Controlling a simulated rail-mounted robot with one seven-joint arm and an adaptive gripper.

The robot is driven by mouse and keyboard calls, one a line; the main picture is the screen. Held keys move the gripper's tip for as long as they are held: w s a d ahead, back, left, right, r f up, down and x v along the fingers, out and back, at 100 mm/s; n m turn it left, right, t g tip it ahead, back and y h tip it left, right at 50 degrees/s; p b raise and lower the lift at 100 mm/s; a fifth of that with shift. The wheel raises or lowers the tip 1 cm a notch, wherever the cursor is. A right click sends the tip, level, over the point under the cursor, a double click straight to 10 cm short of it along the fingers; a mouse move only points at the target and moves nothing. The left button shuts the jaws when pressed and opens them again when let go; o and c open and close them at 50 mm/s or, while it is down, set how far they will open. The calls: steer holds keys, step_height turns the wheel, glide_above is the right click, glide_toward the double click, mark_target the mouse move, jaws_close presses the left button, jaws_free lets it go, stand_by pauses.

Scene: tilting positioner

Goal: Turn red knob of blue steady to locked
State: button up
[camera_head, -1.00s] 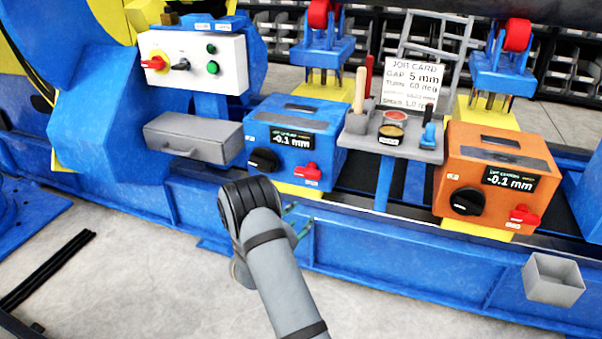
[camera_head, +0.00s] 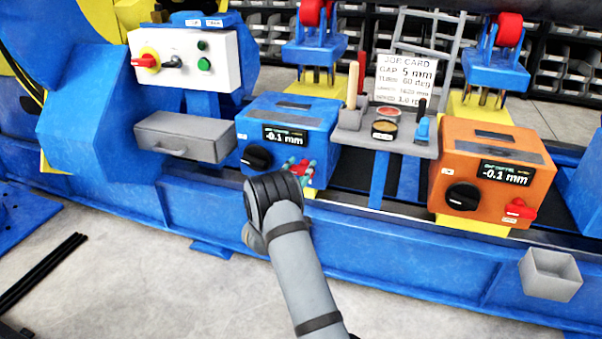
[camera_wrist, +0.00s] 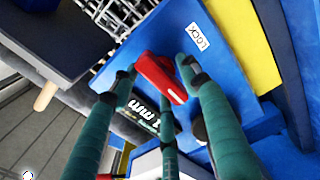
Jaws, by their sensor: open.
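The blue steady (camera_head: 290,115) is a blue box with a display reading -0.1 mm, a black dial (camera_head: 257,158) and a red knob (camera_head: 300,167) on its front. In the head view my gripper (camera_head: 299,172) is at the red knob and its teal fingers partly cover it. In the wrist view the red knob (camera_wrist: 160,78) lies between the spread fingers of my open gripper (camera_wrist: 158,95). I cannot tell whether any finger touches it. A white LOCK label (camera_wrist: 198,37) is on the blue face near the knob.
An orange steady (camera_head: 495,165) with its own black dial and red knob stands to the right. A grey shelf (camera_head: 390,142) with tools and pots sits between the boxes. A grey drawer box (camera_head: 185,136) is at left.

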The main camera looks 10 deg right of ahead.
steer(key=shift+w+d, duration=0.15)
steer(key=shift+w, duration=0.2)
steer(key=shift+c, duration=0.4)
steer(key=c, duration=0.9)
steer(key=shift+m+b, duration=0.3)
steer(key=shift+b, duration=0.05)
steer(key=shift+c, duration=0.2)
steer(key=m+b, duration=0.3)
steer(key=shift+d+m, duration=0.15)
steer(key=shift+m, duration=0.25)
steer(key=m+b, duration=0.4)
steer(key=shift+s+d+f+m, duration=0.1)
steer(key=shift+d+f+m, duration=0.05)
steer(key=shift+m, duration=0.15)
steer(key=m+b, duration=0.5)
steer(key=b, duration=0.1)
steer(key=shift+d+f, duration=0.1)
steer(key=shift+s+d+m+b, duration=0.1)
steer(key=shift+d+m+b, duration=0.05)
steer(key=shift+m+b, duration=1.65)
steer(key=shift+m, duration=0.3)
